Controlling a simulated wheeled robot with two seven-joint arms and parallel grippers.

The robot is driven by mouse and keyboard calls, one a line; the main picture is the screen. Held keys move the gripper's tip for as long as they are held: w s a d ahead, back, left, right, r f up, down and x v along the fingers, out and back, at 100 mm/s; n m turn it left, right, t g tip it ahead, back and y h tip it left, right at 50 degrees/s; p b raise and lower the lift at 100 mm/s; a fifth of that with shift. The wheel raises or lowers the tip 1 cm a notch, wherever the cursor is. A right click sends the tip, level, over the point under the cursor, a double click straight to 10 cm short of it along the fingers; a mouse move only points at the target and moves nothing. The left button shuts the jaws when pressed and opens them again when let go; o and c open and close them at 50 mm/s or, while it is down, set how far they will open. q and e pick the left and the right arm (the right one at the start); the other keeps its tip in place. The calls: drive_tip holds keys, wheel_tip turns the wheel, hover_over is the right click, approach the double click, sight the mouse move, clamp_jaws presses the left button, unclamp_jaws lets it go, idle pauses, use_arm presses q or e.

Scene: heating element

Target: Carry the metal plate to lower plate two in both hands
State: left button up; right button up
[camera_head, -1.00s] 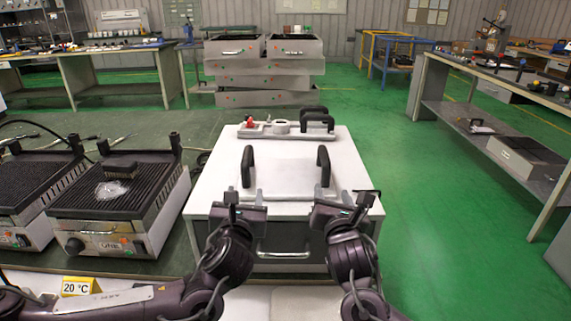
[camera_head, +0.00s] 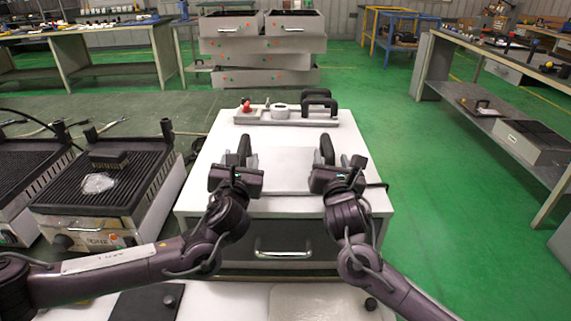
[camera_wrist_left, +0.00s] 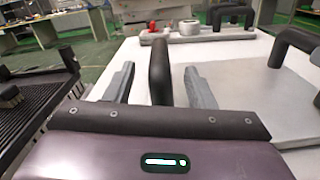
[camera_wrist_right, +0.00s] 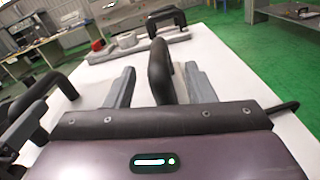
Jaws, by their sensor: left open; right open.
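The metal plate (camera_head: 286,172) lies flat on a white-topped cabinet in front of me, with two upright black handles. My left gripper (camera_head: 240,161) is open, with its fingers on either side of the left handle (camera_wrist_left: 159,70). My right gripper (camera_head: 331,162) is open, with its fingers on either side of the right handle (camera_wrist_right: 160,68). Gaps show between fingers and handles in both wrist views. Two black ribbed lower plates sit at the left, a nearer one (camera_head: 130,183) and one further left (camera_head: 25,165).
The white cabinet top (camera_head: 205,180) carries a grey fixture (camera_head: 285,115) with a ring and black handles behind the plate. Green floor is free at right.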

sight(244, 150)
use_arm(q)
drive_tip(key=w, duration=0.5)
use_arm(e)
drive_tip(key=w, duration=0.4)
drive_tip(key=shift+w, duration=0.4)
use_arm(q)
drive_tip(key=shift+s, duration=0.1)
clamp_jaws()
use_arm(e)
clamp_jaws()
use_arm(q)
drive_tip(key=shift+r, duration=0.3)
use_arm(e)
drive_tip(key=shift+w+r, duration=0.1)
drive_tip(key=shift+r, duration=0.25)
